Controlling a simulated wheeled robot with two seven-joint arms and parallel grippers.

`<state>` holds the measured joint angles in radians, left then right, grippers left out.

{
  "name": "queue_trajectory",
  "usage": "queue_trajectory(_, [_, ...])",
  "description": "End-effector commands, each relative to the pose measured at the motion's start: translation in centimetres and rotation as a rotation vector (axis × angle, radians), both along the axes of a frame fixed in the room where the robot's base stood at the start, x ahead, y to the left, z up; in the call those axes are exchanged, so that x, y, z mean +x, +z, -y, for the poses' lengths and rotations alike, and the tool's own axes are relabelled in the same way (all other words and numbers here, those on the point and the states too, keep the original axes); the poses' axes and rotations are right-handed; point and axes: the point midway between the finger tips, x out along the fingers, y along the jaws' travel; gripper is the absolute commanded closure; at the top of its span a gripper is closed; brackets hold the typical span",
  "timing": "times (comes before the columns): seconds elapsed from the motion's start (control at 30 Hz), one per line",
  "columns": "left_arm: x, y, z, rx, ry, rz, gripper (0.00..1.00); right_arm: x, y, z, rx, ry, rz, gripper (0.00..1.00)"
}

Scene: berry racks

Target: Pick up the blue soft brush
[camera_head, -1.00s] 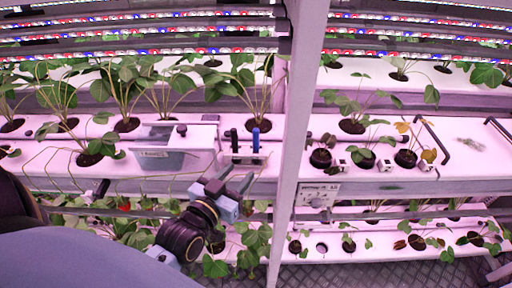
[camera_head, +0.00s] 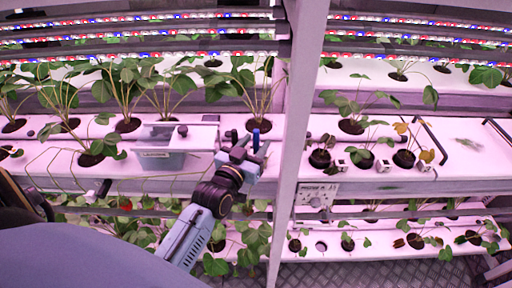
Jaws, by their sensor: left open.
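The blue soft brush (camera_head: 256,136) stands upright on the white rack shelf, left of the pale upright post. Only its blue upper part shows; my gripper hides its lower part. A black-handled tool (camera_head: 234,136) stands beside it on the left. My left gripper (camera_head: 251,151) is open, just in front of the brush and black tool at the shelf edge. I cannot tell whether its fingers touch or straddle the brush. My right gripper does not show.
A clear grey bin (camera_head: 163,160) sits on the shelf to the left. Strawberry plants grow in holes around it. The pale post (camera_head: 297,150) stands close on the right. A lower planted shelf (camera_head: 350,241) lies below.

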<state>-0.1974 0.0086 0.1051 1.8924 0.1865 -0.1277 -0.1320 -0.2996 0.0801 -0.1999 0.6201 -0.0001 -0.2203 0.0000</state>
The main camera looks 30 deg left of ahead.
Motion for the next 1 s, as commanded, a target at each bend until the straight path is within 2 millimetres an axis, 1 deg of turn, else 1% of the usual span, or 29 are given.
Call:
queue_trajectory(0.03, [0.9, 0.2, -0.1, 0.000, 0.000, 0.002, 0.58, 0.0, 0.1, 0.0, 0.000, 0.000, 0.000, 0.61])
queue_trajectory(0.1, [1.8, 0.1, -0.1, 0.000, 0.000, 0.002, 0.58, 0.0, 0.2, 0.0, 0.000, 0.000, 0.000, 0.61])
queue_trajectory(0.2, [2.6, 0.1, -0.2, 0.000, 0.000, 0.001, 0.58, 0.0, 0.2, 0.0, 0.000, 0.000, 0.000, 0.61])
queue_trajectory(0.47, [2.8, 0.0, -0.2, 0.000, 0.000, 0.000, 0.58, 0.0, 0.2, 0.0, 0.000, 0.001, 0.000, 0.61])
queue_trajectory(0.57, [2.8, 0.0, -0.2, 0.000, 0.000, 0.000, 0.68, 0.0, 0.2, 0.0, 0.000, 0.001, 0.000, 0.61])
queue_trajectory(0.8, [2.8, 0.0, -0.2, 0.000, 0.000, 0.000, 0.99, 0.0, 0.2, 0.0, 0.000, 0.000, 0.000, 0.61])
queue_trajectory(1.0, [2.8, 0.0, -0.2, 0.000, 0.000, 0.000, 1.00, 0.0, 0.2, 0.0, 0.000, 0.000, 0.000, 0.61])
